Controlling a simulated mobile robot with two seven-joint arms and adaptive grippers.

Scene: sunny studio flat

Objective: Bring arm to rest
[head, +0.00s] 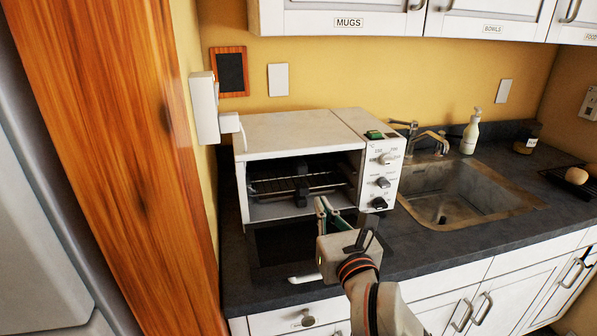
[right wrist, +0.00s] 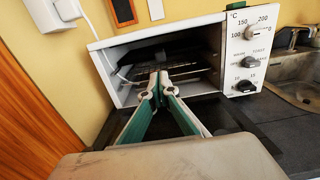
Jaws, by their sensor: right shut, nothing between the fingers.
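My right gripper (head: 321,204) is shut and empty, its green-and-white fingers pointing at the mouth of the toaster oven. In the right wrist view its fingertips (right wrist: 159,76) meet in front of the oven opening. The white toaster oven (head: 290,134) stands on the dark counter with its door (head: 275,245) folded down. The gripper is above the open door; I cannot tell whether the tips are inside the oven. A wire rack (head: 275,183) shows inside, with a dark shape on it that I cannot make out. My left gripper is out of view.
A sink (head: 450,190) with a tap is right of the oven, with a soap bottle (head: 470,132) behind it. A dark tray (head: 570,178) with round items is at far right. A wooden panel (head: 110,130) closes the left side. White cabinets (head: 390,20) hang above.

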